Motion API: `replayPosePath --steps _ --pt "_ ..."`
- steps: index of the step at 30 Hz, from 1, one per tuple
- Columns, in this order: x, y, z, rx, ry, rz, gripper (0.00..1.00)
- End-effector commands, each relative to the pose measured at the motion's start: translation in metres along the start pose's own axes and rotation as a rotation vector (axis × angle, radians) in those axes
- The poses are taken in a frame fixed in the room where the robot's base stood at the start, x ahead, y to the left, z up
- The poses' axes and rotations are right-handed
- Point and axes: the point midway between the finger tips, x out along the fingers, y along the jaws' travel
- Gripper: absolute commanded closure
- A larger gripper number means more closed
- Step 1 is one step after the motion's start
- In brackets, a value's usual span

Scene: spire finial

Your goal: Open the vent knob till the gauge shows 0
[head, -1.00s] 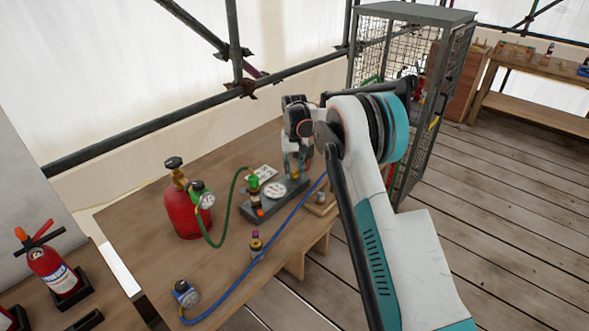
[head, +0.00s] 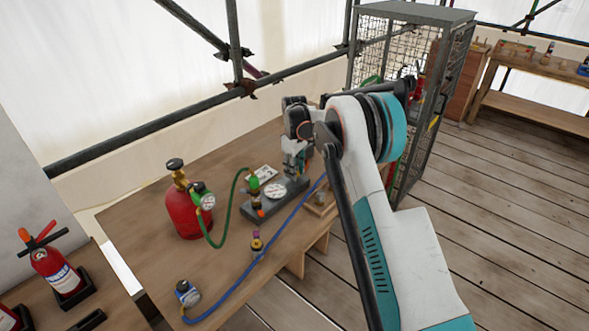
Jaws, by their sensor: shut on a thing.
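A dark manifold block (head: 262,208) sits on the wooden table and carries a white round gauge (head: 275,191). The gauge's needle and reading are too small to tell. My gripper (head: 294,172) is at the block's far right end, pointing down, just right of the gauge, and is shut on the vent knob. The knob is hidden behind the fingers. A green hose fitting (head: 254,184) and an orange knob (head: 260,212) are at the block's left side.
A red cylinder (head: 186,212) with a regulator (head: 205,199) stands left, joined by a green hose (head: 222,240). A blue hose (head: 248,272) crosses the table front. A small brass fitting (head: 257,243) stands near it. A wire cage (head: 408,60) stands behind my arm.

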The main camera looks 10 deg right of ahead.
Motion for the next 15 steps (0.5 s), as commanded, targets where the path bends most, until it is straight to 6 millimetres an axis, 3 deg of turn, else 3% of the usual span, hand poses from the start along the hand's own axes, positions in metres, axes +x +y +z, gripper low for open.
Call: replayPosePath --steps 15 --pt "0.0003 0.0 0.0004 -0.188 -0.001 0.0 0.95"
